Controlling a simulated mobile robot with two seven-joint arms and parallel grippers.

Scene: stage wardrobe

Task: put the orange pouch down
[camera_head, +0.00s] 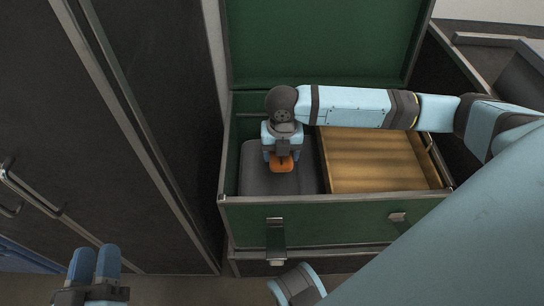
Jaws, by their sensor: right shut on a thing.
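The orange pouch (281,164) is small and is held between the fingertips of my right gripper (281,158). My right gripper points down inside the left compartment of an open green trunk (340,218), over a dark grey padded surface (262,182). I cannot tell whether the pouch touches that surface. The gripper hides part of the pouch. My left gripper (95,265) is at the lower left, away from the trunk, with its two blue fingers close together and nothing seen between them.
The trunk's right compartment shows a slatted wooden surface (375,160). Its green lid (320,40) stands open at the back. A dark cabinet (120,130) rises close on the left. A grey bin-like thing (515,65) is at the upper right.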

